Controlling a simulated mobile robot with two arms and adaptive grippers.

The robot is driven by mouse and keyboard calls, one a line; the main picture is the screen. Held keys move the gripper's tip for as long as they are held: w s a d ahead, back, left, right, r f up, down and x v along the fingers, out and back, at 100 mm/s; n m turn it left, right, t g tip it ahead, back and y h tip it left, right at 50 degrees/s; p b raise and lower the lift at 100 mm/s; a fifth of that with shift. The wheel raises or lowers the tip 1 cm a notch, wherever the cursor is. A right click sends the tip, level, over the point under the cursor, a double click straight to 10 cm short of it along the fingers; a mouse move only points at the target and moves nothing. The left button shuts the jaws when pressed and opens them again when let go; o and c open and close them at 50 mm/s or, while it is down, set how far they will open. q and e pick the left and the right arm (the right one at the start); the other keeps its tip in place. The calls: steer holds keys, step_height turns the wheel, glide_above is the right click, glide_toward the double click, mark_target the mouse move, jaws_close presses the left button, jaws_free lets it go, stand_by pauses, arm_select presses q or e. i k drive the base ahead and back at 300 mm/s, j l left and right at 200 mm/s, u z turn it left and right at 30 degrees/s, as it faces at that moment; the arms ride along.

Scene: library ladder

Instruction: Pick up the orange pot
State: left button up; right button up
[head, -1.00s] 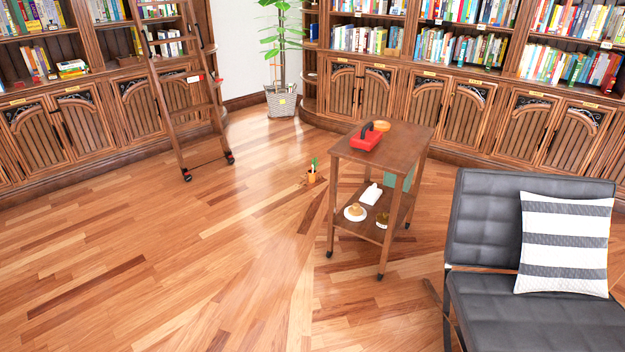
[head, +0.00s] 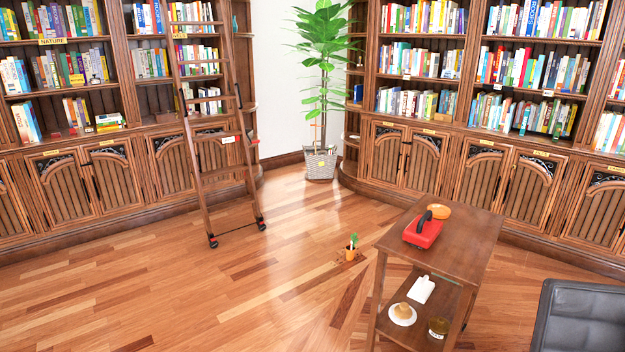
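A small orange pot (head: 350,254) with a green plant in it stands on the wooden floor, just left of the wooden cart. Some brown bits, perhaps soil, lie on the floor around it. Neither of my grippers shows in the head view, so nothing is seen near the pot.
The two-shelf wooden cart (head: 463,240) holds a red box (head: 424,233) and an orange round thing on top. Its lower shelf holds a white plate (head: 402,314). A ladder (head: 214,140) leans on the left shelves. A basket plant (head: 320,162) fills the corner. The left floor is clear.

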mark_target(350, 249)
steer(key=i+j+u, duration=0.15)
steer(key=i, duration=0.6)
steer(key=i+u, duration=0.15)
steer(key=i, duration=0.6)
steer(key=i+u, duration=0.15)
steer(key=i, duration=0.6)
steer(key=i+l+u, duration=0.1)
steer(key=i, duration=0.7)
steer(key=l, duration=0.1)
